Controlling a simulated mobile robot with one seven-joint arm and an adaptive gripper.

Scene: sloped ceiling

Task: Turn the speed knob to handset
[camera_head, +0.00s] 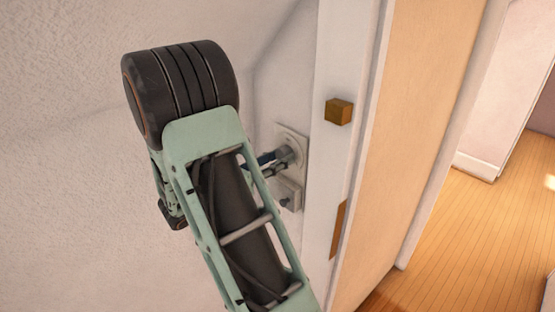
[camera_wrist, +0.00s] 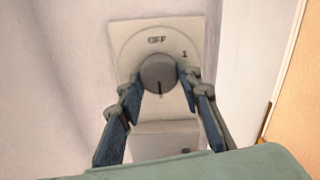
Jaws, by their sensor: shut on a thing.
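The speed knob (camera_wrist: 158,73) is a round grey dial on a pale wall plate (camera_wrist: 126,42). Its dark pointer line points down in the wrist view. "OFF" is printed above the knob and a "1" at its upper right; no handset mark can be made out. My gripper (camera_wrist: 159,82) has one blue finger on each side of the knob and is shut on it. In the head view, my gripper (camera_head: 283,162) reaches right to the knob (camera_head: 294,154) on the wall plate (camera_head: 301,140); my arm hides part of it.
A pale box-like part (camera_wrist: 165,130) sits below the knob. A white door frame (camera_head: 330,150) with a brass-coloured block (camera_head: 339,111) stands close to the right of the plate. Beyond it is a tan panel (camera_head: 410,120) and open wooden floor (camera_head: 470,230).

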